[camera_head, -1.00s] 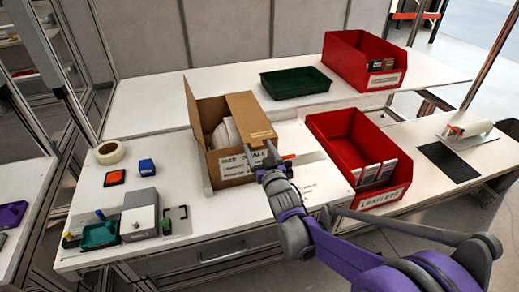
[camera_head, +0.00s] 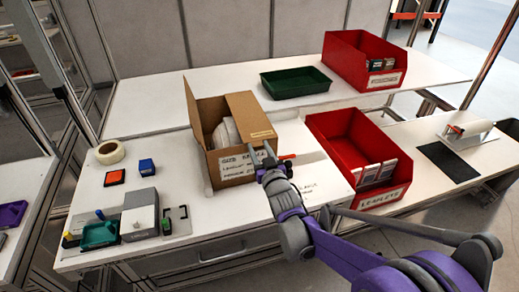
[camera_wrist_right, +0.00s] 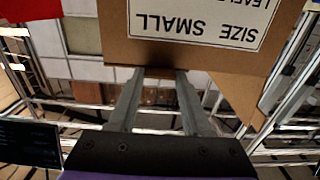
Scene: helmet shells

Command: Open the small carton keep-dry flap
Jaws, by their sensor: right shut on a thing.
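The small brown carton (camera_head: 236,168) stands on the white bench with its labelled front facing me. One flap (camera_head: 192,112) stands up at its left. Another flap (camera_head: 250,112), with a small label at its near edge, lies slanted over the right part of the opening. A pale rounded thing (camera_head: 226,134) shows inside. My right gripper (camera_head: 266,154) is at the carton's front right edge, shut on cardboard. In the right wrist view its fingers (camera_wrist_right: 156,76) meet the edge of a brown panel (camera_wrist_right: 110,45) whose "SIZE SMALL" label appears upside down. My left gripper is out of view.
A red bin (camera_head: 326,124) with leaflets stands right of the carton; another red bin (camera_head: 338,57) and a green tray (camera_head: 297,82) stand behind. A tape roll (camera_head: 109,152), stamp pads and a grey box (camera_head: 139,215) lie left. Bare bench lies in front of the carton.

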